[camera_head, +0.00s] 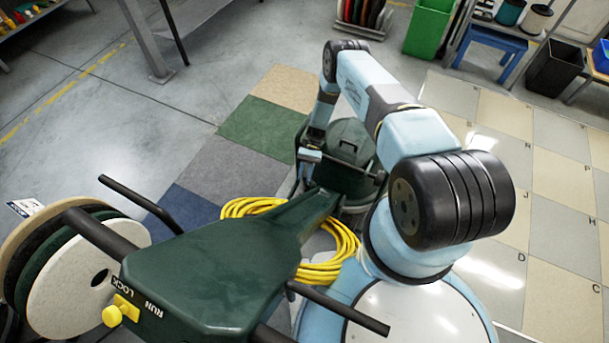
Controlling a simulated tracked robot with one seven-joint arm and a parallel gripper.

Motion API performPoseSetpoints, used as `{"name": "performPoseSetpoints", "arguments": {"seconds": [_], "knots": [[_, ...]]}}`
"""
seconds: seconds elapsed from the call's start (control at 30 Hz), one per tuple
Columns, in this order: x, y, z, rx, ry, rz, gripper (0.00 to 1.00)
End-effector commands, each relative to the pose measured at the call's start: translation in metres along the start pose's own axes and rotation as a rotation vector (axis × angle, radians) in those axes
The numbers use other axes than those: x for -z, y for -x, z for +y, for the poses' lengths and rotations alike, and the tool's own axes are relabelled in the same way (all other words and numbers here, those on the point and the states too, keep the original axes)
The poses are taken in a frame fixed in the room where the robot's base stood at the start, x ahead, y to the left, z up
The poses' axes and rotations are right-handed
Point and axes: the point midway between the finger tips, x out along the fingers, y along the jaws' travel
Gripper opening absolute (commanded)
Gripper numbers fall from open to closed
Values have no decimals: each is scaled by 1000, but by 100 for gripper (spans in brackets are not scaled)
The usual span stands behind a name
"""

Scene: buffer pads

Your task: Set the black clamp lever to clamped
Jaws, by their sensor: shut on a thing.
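The dark green floor buffer stands with its long handle head (205,270) toward me and its round motor housing (352,140) farther off. The black clamp lever (342,162) appears as a thin dark bar across the neck, where the handle meets the housing. My gripper (311,156) is at the left end of this bar and is shut on it. The fingertips are small here, and the exact grip is hard to make out. The lever's pivot is partly hidden.
A yellow knob (114,314) marked RUN and LOCK is on the handle head. Round pads (75,285) hang at the left. Coloured floor tiles (265,120) lie behind. A green bin (428,28) stands at the back.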

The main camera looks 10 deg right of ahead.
Motion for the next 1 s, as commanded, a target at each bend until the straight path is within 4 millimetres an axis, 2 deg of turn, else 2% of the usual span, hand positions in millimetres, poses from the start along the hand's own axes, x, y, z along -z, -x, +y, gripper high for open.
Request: {"name": "performPoseSetpoints", "arguments": {"seconds": [0.03,0.07,0.3,0.57,0.67,0.77,1.0], "knots": [[2,-3,1,-2,-2,1,0],[2,-3,1,-2,-2,1,27],[1,-2,0,-2,-1,0,48],[0,0,0,-1,0,0,48],[1,6,0,0,0,1,48],[1,19,0,1,1,2,48],[2,65,0,0,0,2,48]]}}
